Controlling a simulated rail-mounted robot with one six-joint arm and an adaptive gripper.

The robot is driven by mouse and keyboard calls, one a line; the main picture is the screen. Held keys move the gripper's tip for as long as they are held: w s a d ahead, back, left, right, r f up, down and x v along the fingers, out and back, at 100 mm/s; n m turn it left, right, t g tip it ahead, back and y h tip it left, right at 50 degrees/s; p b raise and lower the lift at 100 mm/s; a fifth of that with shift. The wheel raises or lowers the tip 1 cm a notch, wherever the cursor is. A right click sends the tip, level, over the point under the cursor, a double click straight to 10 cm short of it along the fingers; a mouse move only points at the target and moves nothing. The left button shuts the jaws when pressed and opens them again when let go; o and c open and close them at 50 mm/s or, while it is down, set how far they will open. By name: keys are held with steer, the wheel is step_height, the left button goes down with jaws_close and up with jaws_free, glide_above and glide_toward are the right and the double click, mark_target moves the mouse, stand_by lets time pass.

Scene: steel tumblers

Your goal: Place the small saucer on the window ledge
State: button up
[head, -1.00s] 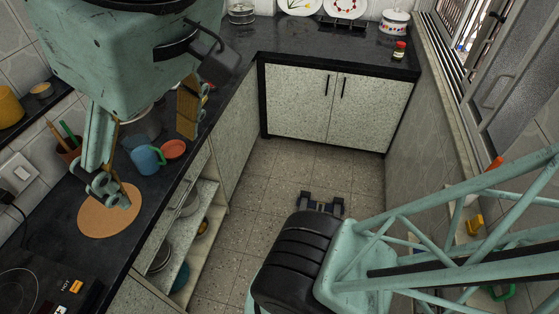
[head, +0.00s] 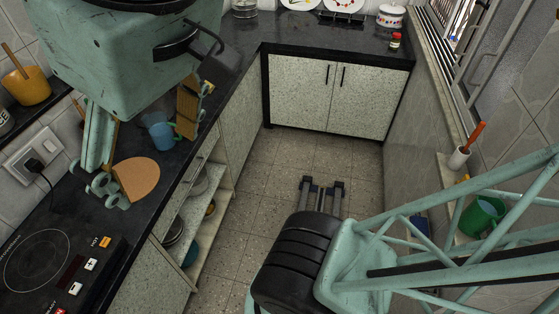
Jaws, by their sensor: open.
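My gripper (head: 148,160) hangs over the left counter, open and empty. One teal finger is at its left and a tan-padded one at its right. I cannot make out the small saucer now; the right finger covers the area beside the blue mug (head: 157,129), where a small orange-red dish showed earlier. The window ledge (head: 447,166) is on the right wall, below the window, partly behind my teal frame. A white cup (head: 458,158) with a red-handled tool and a green mug (head: 483,214) stand there.
A hob (head: 38,258) is nearer. A yellow pot (head: 27,86) stands at the left. The floor (head: 265,190) between the counters is open.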

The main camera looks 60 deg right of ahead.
steer(key=shift+s+f, duration=0.1)
steer(key=shift+f, duration=0.05)
stand_by(0.3)
steer(key=w+d+f+m+g+y, duration=0.1)
steer(key=w+f+m+y, duration=0.3)
steer(key=w, duration=0.6)
steer(key=w+d+f+m+g+y, duration=0.1)
steer(key=w+f+m+g+y, duration=0.2)
steer(key=w+m, duration=0.5)
steer(key=w+d+f+m+t+y, duration=0.1)
steer(key=w+d+f+m+t, duration=0.1)
steer(key=w+d+f, duration=0.3)
steer(key=w+d+f+m+t+y, duration=0.25)
steer(key=w+d, duration=0.25)
steer(key=w, duration=0.3)
steer(key=w+d+f+m+t+h, duration=0.1)
steer(key=w+d+f+m+t, duration=0.25)
steer(key=d+f, duration=0.4)
steer(key=w+d+f+m+t+h, duration=0.1)
steer(key=w+d+f+m+t, duration=0.3)
steer(key=d, duration=0.6)
steer(key=s+d+f+m+t+h, duration=0.1)
steer(key=d+f+m, duration=0.3)
steer(key=d+f, duration=0.4)
steer(key=s+d+f+m+t+h, duration=0.1)
steer(key=s+d+f+m+h, duration=0.3)
steer(key=d+f, duration=0.4)
steer(key=shift+s+d+f+m+b, duration=0.35)
steer(key=shift+d+m, duration=0.35)
steer(key=shift+d, duration=0.4)
